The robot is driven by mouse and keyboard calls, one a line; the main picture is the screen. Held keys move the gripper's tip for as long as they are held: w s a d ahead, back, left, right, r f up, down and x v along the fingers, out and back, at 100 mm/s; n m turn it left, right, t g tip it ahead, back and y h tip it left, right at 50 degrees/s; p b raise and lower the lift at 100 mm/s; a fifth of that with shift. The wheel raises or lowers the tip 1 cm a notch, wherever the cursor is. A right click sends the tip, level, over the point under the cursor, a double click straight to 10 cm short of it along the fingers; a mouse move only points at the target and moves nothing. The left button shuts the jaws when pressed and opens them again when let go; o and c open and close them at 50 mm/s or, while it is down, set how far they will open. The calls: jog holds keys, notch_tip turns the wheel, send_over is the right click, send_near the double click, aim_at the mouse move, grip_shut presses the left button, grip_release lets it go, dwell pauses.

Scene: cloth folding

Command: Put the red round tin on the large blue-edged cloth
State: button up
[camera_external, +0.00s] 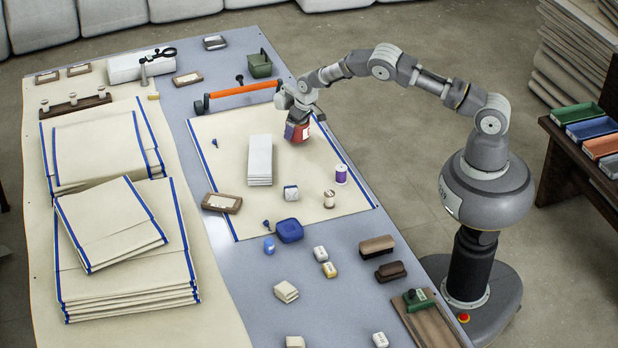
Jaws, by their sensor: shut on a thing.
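The large blue-edged cloth (230,133) lies flat on the grey-blue table, with blue bands along its left and right sides. The red round tin (299,139) has a pale label and is at the cloth's upper right part. My gripper (297,122) is above it, shut on the tin and pointing down. The tin is over the cloth; I cannot tell whether its base touches it. The gripper's fingers are small and partly hidden in this view.
On the cloth are a white folded stack (260,158), a purple spool (341,174), a wooden spool (329,198) and a small white block (291,193). An orange-handled bar (243,91) lies at its far edge. Folded cloth stacks (120,280) fill the left side. The cloth's centre right is clear.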

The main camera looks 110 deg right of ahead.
jog(key=shift+f, duration=0.8)
jog(key=shift+f, duration=0.1)
